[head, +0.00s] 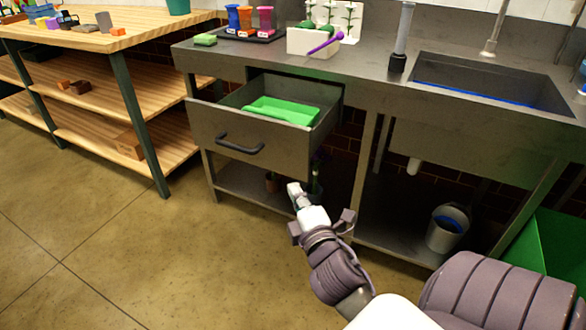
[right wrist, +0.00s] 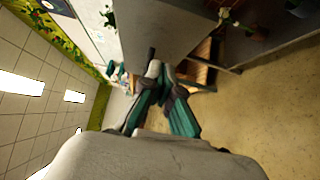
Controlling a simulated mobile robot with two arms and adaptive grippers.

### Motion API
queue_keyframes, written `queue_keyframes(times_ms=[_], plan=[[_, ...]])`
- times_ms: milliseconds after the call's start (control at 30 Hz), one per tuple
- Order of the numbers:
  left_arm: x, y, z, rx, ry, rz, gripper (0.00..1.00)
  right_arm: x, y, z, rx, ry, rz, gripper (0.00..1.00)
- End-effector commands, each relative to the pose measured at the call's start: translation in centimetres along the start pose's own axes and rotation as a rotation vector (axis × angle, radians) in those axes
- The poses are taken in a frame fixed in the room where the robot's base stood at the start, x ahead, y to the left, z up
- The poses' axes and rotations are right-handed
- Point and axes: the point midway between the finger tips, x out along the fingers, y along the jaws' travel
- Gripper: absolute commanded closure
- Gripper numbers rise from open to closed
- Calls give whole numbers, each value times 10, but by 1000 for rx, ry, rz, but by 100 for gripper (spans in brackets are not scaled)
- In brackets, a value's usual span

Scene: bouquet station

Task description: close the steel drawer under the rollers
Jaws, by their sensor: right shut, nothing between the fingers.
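The steel drawer (head: 250,136) is pulled out from under the steel counter, with a dark bar handle (head: 239,145) on its front. A green tray (head: 282,110) lies inside it. My right gripper (head: 294,188) is in front of the counter, below and to the right of the handle, apart from the drawer front. In the right wrist view its fingers (right wrist: 161,70) are together and empty, with a grey panel (right wrist: 165,25) beyond them that looks like the drawer front. My left gripper is out of view.
Blue, orange and pink upright things (head: 248,18) stand in a dark tray on the counter. A sink (head: 490,85) is at the right. A bucket (head: 447,228) and pots are on the lower shelf. A wooden shelf unit (head: 120,42) stands left; the floor between is clear.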

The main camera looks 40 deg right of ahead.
Motion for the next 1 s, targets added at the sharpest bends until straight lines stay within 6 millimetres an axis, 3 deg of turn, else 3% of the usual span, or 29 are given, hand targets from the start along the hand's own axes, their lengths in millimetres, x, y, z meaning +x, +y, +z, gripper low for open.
queue_keyframes(times_ms=[200,300,400,600,1000], plan=[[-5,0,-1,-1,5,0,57,50,1,0,0,-1,4,100],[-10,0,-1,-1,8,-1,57,69,1,0,0,-1,3,100],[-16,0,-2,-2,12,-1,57,79,-1,14,-3,-1,0,100],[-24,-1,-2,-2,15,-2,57,91,-1,26,0,0,-1,100],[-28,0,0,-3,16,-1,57,93,-1,28,1,0,-2,100]])
